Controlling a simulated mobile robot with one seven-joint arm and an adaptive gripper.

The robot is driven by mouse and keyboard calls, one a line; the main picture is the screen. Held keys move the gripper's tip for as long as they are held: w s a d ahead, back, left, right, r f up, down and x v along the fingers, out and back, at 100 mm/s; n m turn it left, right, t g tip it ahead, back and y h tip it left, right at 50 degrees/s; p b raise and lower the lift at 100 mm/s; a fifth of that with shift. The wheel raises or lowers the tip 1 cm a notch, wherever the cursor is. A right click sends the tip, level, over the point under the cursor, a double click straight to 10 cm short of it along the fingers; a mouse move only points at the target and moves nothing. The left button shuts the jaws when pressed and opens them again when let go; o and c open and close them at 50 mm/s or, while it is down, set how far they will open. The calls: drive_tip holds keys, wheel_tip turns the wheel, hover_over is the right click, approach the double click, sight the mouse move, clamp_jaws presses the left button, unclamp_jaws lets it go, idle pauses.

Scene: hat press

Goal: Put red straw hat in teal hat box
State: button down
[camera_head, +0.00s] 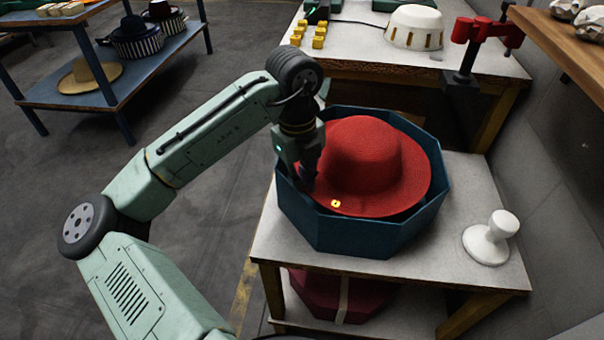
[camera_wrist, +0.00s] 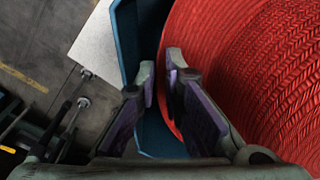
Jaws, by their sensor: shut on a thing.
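The red straw hat (camera_head: 365,158) sits crown up inside the teal hat box (camera_head: 365,236), its brim within the box walls and a small yellow mark on the brim. The box is eight-sided and open at the top, on a pale table. My gripper (camera_head: 307,182) is at the left side of the hat, over the left wall of the box. In the wrist view my gripper (camera_wrist: 168,95) has the edge of the hat's brim (camera_wrist: 245,70) between its fingers. The teal wall (camera_wrist: 124,40) shows beside it. Whether the brim rests on the box floor is hidden.
A white stand (camera_head: 490,240) is on the table (camera_head: 475,190) right of the box. A dark red box (camera_head: 340,297) is on the shelf below. Behind is a bench with a white hat form (camera_head: 414,27) and a red clamp-like tool (camera_head: 485,35). A rack with hats stands at left.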

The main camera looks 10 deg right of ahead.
drive_tip(key=shift+f+b, duration=1.35)
drive_tip(key=shift+f, duration=1.75)
drive_tip(key=c, duration=1.6)
unclamp_jaws()
drive_tip(key=shift+c, duration=0.2)
drive_tip(key=shift+r, duration=0.1)
